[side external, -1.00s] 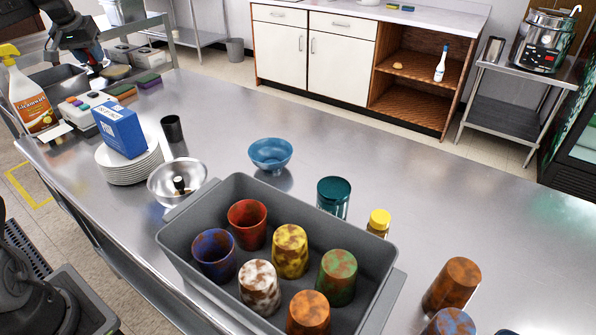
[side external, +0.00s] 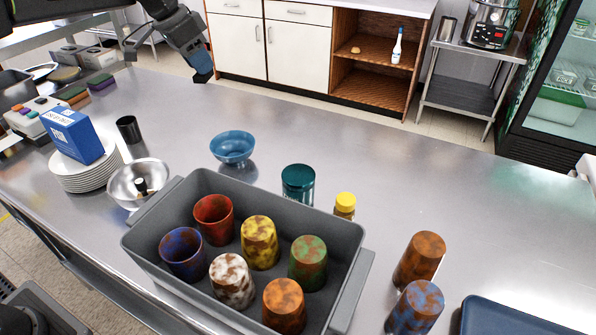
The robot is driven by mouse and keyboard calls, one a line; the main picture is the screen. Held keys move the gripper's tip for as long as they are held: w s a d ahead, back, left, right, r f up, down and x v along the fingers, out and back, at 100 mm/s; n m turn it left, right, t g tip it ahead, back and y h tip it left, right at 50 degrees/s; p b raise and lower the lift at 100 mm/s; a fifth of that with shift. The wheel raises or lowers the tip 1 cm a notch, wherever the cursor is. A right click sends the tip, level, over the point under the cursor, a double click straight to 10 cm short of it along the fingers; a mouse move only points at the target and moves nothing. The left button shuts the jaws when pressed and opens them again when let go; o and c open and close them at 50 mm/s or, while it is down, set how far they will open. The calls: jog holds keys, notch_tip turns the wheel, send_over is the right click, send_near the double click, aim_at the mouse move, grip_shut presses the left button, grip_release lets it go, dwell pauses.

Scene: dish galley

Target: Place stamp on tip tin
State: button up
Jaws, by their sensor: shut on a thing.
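My gripper (side external: 202,66) is at the upper left, above the far edge of the steel counter. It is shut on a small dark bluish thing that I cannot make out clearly. A small black-knobbed piece with a pale base, perhaps a stamp (side external: 141,187), sits in a shiny metal bowl (side external: 119,197) on the counter.
A grey bin (side external: 146,215) with several mottled cups fills the front middle. A blue bowl (side external: 232,146), yellow-capped bottle (side external: 345,205), stacked plates (side external: 84,178) with a blue box (side external: 74,134), and a black cup (side external: 128,129) stand nearby. The counter's right middle is clear.

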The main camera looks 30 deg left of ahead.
jog(key=s+d+m+h, duration=0.1)
jog(key=s+d+m, duration=0.25)
jog(key=d, duration=0.85)
send_over(305, 173)
jog(key=s+a, duration=0.1)
jog(key=a, duration=0.1)
jog(key=shift+g, duration=0.4)
jog(key=f, duration=1.2)
jog(key=shift+s+d, duration=0.1)
jog(key=shift+d, duration=0.15)
jog(key=shift+f, duration=2)
jog(key=shift+f, duration=0.2)
jog(key=o, duration=0.9)
jog(key=shift+r, duration=0.1)
